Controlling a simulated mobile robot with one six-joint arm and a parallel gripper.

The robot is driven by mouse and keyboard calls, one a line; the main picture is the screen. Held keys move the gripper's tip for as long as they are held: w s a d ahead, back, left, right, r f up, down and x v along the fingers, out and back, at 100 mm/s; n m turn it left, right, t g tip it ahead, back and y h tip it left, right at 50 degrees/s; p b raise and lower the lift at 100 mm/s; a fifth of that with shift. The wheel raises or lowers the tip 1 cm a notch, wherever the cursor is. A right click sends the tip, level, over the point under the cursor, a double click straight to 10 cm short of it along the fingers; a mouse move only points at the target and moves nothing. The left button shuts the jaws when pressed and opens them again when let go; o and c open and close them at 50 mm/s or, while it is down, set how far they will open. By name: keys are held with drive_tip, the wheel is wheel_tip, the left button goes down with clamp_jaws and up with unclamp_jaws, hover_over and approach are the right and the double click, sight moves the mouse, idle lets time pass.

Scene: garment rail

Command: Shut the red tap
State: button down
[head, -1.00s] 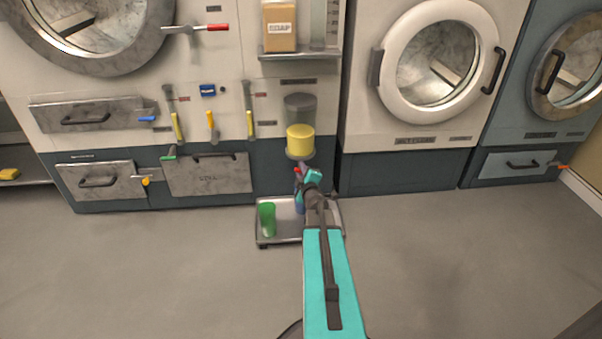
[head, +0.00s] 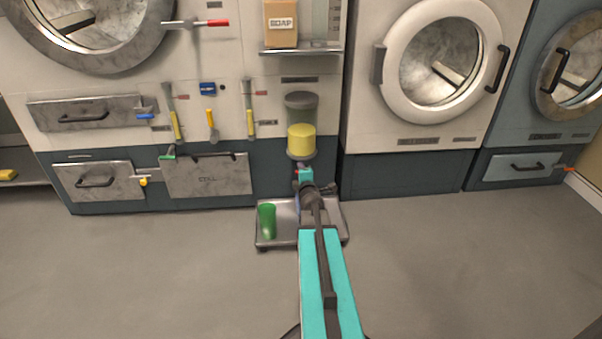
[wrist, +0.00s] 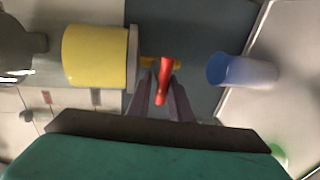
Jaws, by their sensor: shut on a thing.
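The red tap (wrist: 164,82) sits on a brass spout (wrist: 150,63) under a clear dispenser holding yellow liquid (wrist: 95,57). The dispenser also shows in the head view (head: 301,138), on the front of the machine. My gripper (wrist: 164,84) is shut on the red tap, with one finger on each side of its lever. In the head view my gripper (head: 304,179) is just below the dispenser and the tap is mostly hidden. A blue cup (wrist: 243,70) stands below the spout; my arm mostly covers it in the head view.
A metal tray (head: 275,240) on the floor holds a green cup (head: 267,221) left of the blue one. Other levers and valves, including a red-handled one (head: 212,23), are on the panel to the left. The floor in front is clear.

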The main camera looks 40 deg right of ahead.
drive_tip(key=c, duration=1.6)
unclamp_jaws()
drive_tip(key=p+v, duration=0.5)
drive_tip(key=v, duration=0.3)
drive_tip(key=shift+s+a+r, duration=0.2)
drive_tip(key=shift+r, duration=0.05)
drive_tip(key=p, duration=0.2)
drive_tip(key=shift+s+a+p, duration=0.25)
drive_tip(key=shift+p, duration=0.15)
drive_tip(key=p+v, duration=0.1)
drive_tip(key=p, duration=0.3)
drive_tip(key=shift+s+a+r, duration=0.1)
drive_tip(key=shift+s+r, duration=0.05)
drive_tip(key=shift+s, duration=0.15)
